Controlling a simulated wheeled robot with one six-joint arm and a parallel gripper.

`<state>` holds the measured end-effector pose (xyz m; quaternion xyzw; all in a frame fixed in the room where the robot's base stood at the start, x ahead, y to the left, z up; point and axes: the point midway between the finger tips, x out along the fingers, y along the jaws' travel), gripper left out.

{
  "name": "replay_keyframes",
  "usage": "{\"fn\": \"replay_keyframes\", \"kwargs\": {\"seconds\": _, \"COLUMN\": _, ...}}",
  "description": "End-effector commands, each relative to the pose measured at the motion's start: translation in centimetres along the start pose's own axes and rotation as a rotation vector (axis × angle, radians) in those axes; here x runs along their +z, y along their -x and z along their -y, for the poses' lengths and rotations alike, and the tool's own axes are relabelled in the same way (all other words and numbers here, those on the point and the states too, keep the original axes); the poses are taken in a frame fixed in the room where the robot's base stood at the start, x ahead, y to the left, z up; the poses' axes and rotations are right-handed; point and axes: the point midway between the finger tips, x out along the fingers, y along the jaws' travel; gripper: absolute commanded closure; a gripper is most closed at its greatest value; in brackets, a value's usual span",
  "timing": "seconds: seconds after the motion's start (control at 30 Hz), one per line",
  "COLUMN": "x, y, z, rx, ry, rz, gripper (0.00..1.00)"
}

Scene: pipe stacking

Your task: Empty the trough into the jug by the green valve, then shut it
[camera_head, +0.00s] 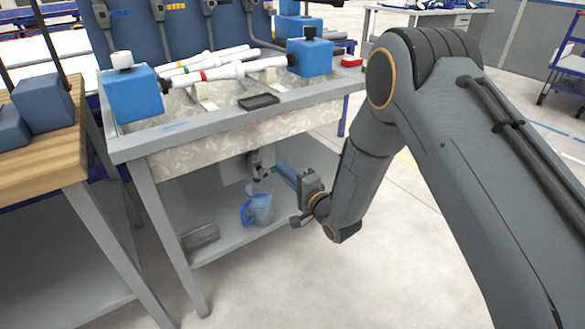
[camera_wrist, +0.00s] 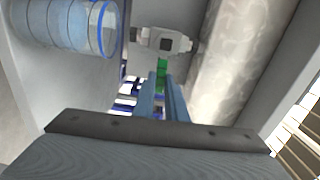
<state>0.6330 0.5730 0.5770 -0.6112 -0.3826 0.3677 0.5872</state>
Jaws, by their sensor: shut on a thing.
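The trough (camera_head: 235,138) is a stone-patterned basin in a grey frame. Below it hangs a grey metal valve (camera_head: 256,163), which also shows in the wrist view (camera_wrist: 163,42). Its green handle (camera_wrist: 162,68) points towards me between my fingertips. My gripper (camera_head: 277,170), with blue fingers, is shut on this handle; its fingertips show in the wrist view (camera_wrist: 165,80). The clear jug (camera_head: 261,207) with a blue handle stands upright on the lower shelf beneath the valve and looks bluish inside. It also shows at upper left in the wrist view (camera_wrist: 65,28). The water in the trough cannot be made out.
White pipes (camera_head: 225,72) with coloured bands lie across the trough between blue blocks (camera_head: 133,93). A small dark tray (camera_head: 259,101) sits on the front rim. A grey box (camera_head: 201,237) lies on the lower shelf (camera_head: 225,245). A wooden-topped bench (camera_head: 45,135) stands at left.

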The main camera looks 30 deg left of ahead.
Motion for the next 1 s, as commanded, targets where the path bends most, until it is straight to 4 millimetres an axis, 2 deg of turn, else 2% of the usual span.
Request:
{"fn": "replay_keyframes", "kwargs": {"seconds": 0.67, "x": -0.48, "y": 0.08, "z": -0.29, "rx": -0.001, "ry": -0.057, "rz": -0.007, "gripper": 1.0}}
{"fn": "replay_keyframes", "kwargs": {"seconds": 0.7, "x": -0.48, "y": 0.09, "z": -0.29, "rx": -0.001, "ry": -0.057, "rz": -0.006, "gripper": 0.82}}
{"fn": "replay_keyframes", "kwargs": {"seconds": 0.77, "x": -0.46, "y": 0.09, "z": -0.3, "rx": -0.001, "ry": -0.056, "rz": -0.006, "gripper": 0.72}}
{"fn": "replay_keyframes", "kwargs": {"seconds": 1.0, "x": -0.42, "y": 0.11, "z": -0.3, "rx": 0.0, "ry": -0.055, "rz": -0.005, "gripper": 0.7}}
